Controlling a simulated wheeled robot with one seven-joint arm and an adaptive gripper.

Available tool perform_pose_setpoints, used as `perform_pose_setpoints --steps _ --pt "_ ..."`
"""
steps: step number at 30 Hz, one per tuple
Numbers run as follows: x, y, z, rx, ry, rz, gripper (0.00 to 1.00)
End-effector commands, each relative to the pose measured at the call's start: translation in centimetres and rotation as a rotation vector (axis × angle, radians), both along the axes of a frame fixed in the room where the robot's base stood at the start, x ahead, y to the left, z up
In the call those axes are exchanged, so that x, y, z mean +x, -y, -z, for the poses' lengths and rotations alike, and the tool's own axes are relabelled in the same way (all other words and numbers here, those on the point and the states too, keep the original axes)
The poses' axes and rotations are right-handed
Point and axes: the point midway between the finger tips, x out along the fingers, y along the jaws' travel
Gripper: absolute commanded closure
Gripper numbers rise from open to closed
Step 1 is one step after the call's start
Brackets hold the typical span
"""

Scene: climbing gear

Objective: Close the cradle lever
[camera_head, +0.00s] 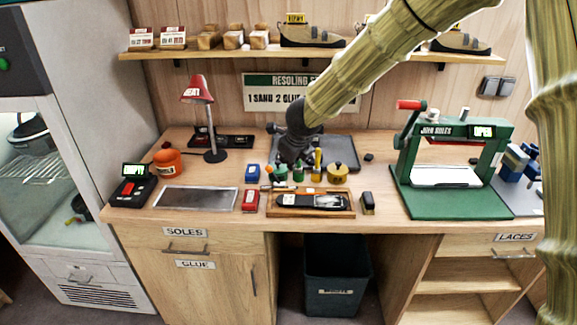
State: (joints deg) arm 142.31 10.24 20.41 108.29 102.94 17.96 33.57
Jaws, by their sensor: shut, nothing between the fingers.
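A wooden cradle (285,211) lies near the front edge of the workbench, with a dark shoe part and pale sole (310,201) in it. My gripper (290,164) is dark and points down just behind the cradle, among small jars. Its fingers are small and partly hidden, but look shut and empty. I cannot tell whether it touches anything. A green press (404,165) at the right has a red-handled lever (410,105) raised at its left side and a display reading OPEN.
A yellow pot (338,172), a blue block (253,172) and a red block (250,200) stand close around the cradle. A dark block (367,203) is at its right. A red lamp (197,92) and grey plate (195,198) are left. A shelf (220,53) runs above.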

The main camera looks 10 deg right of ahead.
Motion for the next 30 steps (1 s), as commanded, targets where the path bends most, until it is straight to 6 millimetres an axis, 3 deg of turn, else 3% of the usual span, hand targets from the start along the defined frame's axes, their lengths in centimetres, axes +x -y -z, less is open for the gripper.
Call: perform_pose_setpoints --steps 6,13,26,30 --pt "-1.8 -0.5 -3.3 0.002 0.001 0.001 1.0" --pt "-2.9 -0.8 -5.2 0.001 0.0 0.001 1.0" --pt "-3.1 -0.8 -5.5 -0.001 -0.001 0.0 1.0" --pt "-3.6 0.3 -3.9 -0.03 -0.016 -0.003 1.0"
